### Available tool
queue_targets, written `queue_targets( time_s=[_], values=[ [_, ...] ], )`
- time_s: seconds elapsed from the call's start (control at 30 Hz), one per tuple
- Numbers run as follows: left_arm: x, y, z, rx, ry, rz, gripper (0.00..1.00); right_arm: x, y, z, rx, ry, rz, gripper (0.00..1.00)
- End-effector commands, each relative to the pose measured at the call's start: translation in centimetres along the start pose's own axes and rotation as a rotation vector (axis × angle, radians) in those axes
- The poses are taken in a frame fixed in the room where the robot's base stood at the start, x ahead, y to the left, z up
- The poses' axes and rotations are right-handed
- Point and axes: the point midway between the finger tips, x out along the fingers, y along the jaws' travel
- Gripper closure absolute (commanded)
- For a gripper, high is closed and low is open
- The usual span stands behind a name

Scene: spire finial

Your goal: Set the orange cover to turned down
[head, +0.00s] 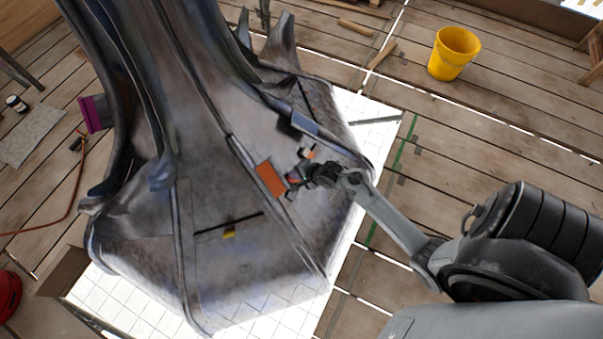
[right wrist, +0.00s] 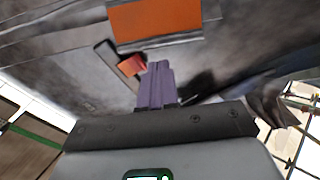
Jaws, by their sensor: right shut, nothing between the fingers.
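The orange cover (head: 271,179) is a flat rectangular plate on the sloped grey face of the spire's base. In the right wrist view the orange cover (right wrist: 155,20) lies at the top, just beyond the fingertips. My right gripper (head: 291,182) is beside the cover's right edge in the head view. In the right wrist view its purple fingers (right wrist: 157,72) are together with nothing between them. I cannot tell whether they touch the surface. A small orange-red block (right wrist: 132,65) sits in a dark-edged slot left of the fingers. My left gripper is not in view.
A small yellow piece (head: 229,233) sits by a dark slot lower on the base. A purple panel (head: 93,114) sticks out at the left. A yellow bucket (head: 454,53) stands on the plank floor at the upper right. Raised ribs run down the spire.

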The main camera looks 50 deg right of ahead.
Motion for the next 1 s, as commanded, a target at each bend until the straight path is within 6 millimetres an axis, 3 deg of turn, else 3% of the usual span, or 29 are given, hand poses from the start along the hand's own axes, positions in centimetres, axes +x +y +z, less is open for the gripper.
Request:
queue_targets(
  time_s=[0.1,0.4,0.63,1.0],
  values=[
    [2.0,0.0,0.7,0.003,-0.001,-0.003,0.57,2.8,0.3,-0.1,-0.002,0.001,-0.001,1.0],
    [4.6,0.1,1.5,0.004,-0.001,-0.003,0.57,6.9,0.2,-0.1,-0.002,0.002,0.0,1.0],
    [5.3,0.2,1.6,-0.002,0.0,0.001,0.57,8.0,0.1,-0.1,-0.001,0.002,0.0,1.0],
    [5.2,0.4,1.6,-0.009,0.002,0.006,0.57,8.1,0.0,0.0,-0.001,0.002,0.0,1.0]
  ],
)
